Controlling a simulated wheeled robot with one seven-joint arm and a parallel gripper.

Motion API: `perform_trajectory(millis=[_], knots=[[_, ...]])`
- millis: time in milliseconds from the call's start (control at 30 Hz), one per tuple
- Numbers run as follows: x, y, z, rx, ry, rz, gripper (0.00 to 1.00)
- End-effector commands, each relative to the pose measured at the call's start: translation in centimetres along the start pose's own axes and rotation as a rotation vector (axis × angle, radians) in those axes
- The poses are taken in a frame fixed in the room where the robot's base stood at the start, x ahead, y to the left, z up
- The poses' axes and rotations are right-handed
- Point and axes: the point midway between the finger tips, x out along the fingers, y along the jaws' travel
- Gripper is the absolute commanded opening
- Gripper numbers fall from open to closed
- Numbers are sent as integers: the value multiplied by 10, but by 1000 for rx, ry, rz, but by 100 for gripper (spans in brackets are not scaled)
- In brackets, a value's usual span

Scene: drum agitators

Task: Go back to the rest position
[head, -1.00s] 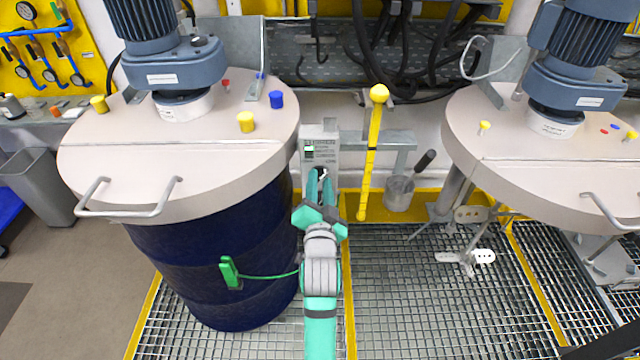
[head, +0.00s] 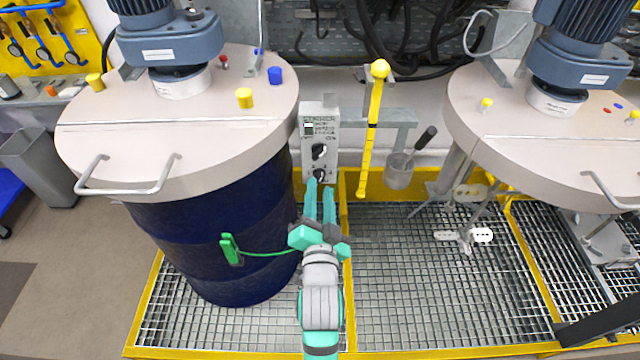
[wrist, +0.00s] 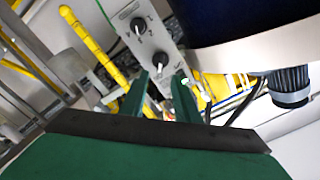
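My gripper (head: 320,192) is green and stands in front of the grey control box (head: 320,135), between the left drum and the yellow rod. Its two fingers are apart with nothing between them; the wrist view shows the same open fingers (wrist: 167,95). The control box has a small display and two black knobs. In the wrist view, the upper knob (wrist: 137,25) and lower knob (wrist: 157,57) lie beyond the fingertips. The fingertips look clear of the lower knob, though the exact gap is hard to tell.
A dark blue drum (head: 215,245) with a beige lid (head: 95,150) stands close on the left. A yellow ball-topped rod (head: 372,125) rises just right of the box. A second lidded drum station (head: 540,165) is at the right. Metal grating (head: 420,290) covers the floor.

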Motion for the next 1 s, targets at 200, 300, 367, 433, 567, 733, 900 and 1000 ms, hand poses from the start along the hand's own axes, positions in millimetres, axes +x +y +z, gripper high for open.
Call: perform_trajectory(millis=[200,300,367,433,567,733,900,1000], knots=[[-2,0,0,0,1,0,29],[-2,0,0,0,1,0,29],[-2,0,0,0,1,0,29],[-2,0,0,0,1,0,29],[-2,0,0,-1,1,0,29],[-14,11,12,-28,-10,9,29],[-48,38,41,-111,-34,27,29],[-73,53,58,-168,-49,36,29]])
